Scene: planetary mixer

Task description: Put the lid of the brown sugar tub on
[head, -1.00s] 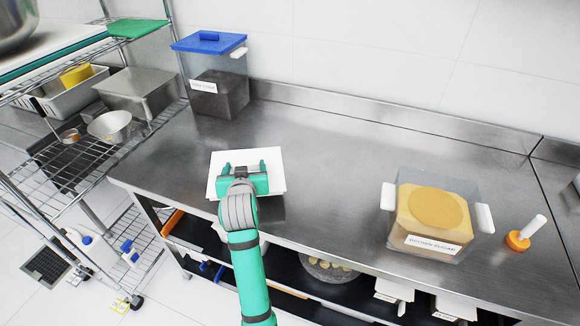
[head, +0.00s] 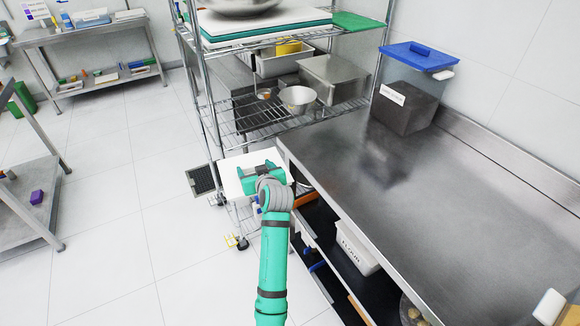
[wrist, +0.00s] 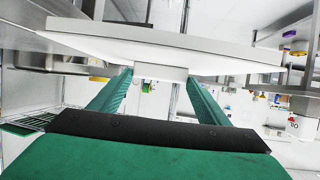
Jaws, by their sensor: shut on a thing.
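The white square lid (head: 236,184) is held in my gripper (head: 261,172), just off the left end of the steel counter. In the wrist view the lid (wrist: 150,40) spans the top, with its small handle block between the two green fingers of my gripper (wrist: 160,76). The brown sugar tub (head: 571,316) shows only as a corner at the bottom right of the head view, with one white handle (head: 549,307). The rest of the tub is out of frame, far to the right of my gripper.
The steel counter (head: 440,195) is bare in its middle. A clear tub with a blue lid (head: 418,56) stands at its back. A wire rack (head: 245,125) with pans stands close beyond my gripper. A FLOUR bin (head: 355,250) is under the counter. Open floor lies to the left.

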